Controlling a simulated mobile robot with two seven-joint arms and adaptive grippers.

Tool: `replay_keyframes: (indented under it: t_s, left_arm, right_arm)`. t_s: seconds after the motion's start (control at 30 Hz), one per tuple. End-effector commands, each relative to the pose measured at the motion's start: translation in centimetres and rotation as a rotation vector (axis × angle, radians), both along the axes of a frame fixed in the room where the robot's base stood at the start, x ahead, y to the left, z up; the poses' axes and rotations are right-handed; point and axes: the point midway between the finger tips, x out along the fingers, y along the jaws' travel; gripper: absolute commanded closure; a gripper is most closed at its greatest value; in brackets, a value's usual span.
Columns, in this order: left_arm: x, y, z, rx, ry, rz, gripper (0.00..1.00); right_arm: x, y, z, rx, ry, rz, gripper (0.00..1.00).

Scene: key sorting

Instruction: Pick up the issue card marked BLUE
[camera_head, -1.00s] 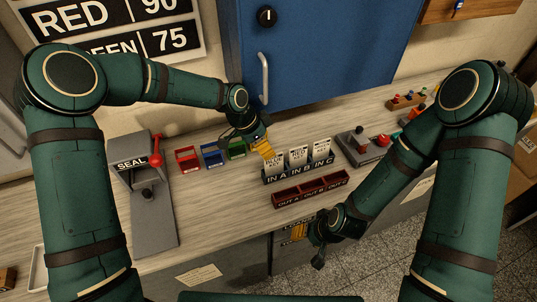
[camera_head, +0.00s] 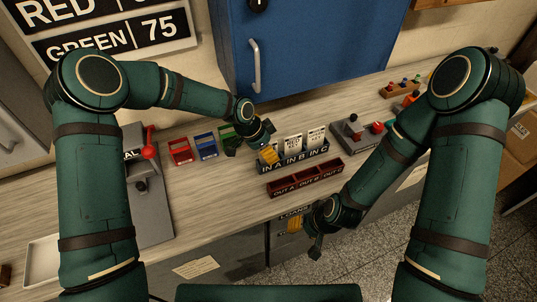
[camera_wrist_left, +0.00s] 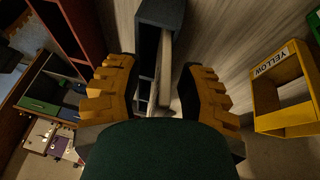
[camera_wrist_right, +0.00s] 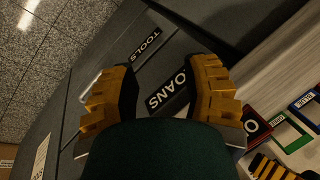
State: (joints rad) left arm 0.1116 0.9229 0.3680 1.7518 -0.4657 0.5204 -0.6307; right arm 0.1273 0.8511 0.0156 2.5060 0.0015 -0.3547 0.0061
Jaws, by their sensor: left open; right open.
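A dark rack (camera_head: 305,163) labelled IN A, IN B, IN C stands on the counter. White cards stand in it: one in the middle slot (camera_head: 292,143) and one in the right slot (camera_head: 316,138). Their small print is too fine to read surely, so I cannot tell which is marked BLUE. My left gripper (camera_head: 268,154) is open at the IN A end and hides the card there. In the left wrist view, a pale card (camera_wrist_left: 165,70) stands edge-on between the open fingers. My right gripper (camera_head: 302,236) is open and empty before the counter's front, by the LOANS label.
A red tray (camera_head: 305,182) labelled OUT stands in front of the rack. Red (camera_head: 180,151), blue (camera_head: 206,146) and green bins stand left of it; a yellow bin (camera_wrist_left: 285,95) shows in the left wrist view. A grey control box (camera_head: 352,135) is right of the rack.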

Motion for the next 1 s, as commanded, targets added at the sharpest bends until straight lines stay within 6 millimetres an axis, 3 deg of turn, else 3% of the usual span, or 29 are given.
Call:
replay_keyframes:
  t_s: [0.03, 0.1, 0.63, 0.93, 1.0]
  left_arm:
    - [0.0, 0.0, 0.0, 0.0, 0.0, 0.0, 0.81]
    - [0.0, 0.0, 0.0, 0.0, 0.0, 0.0, 1.0]
    - [0.0, 0.0, 0.1, 0.0, 0.0, 0.0, 1.0]
    - [-0.1, -0.6, 2.0, -0.001, 0.0, 0.002, 1.0]
    - [0.2, -0.4, 1.6, 0.004, -0.011, 0.003, 1.0]
  right_arm:
    - [0.0, 0.0, 0.0, 0.0, 0.0, 0.0, 0.53]
    - [0.0, 0.0, 0.0, 0.0, 0.0, 0.0, 0.53]
    - [0.0, 0.0, 0.1, 0.0, 0.0, 0.0, 0.53]
    - [0.2, 0.0, 0.9, -0.001, -0.005, -0.004, 0.53]
    - [0.2, 0.0, 0.4, 0.0, -0.004, -0.003, 0.53]
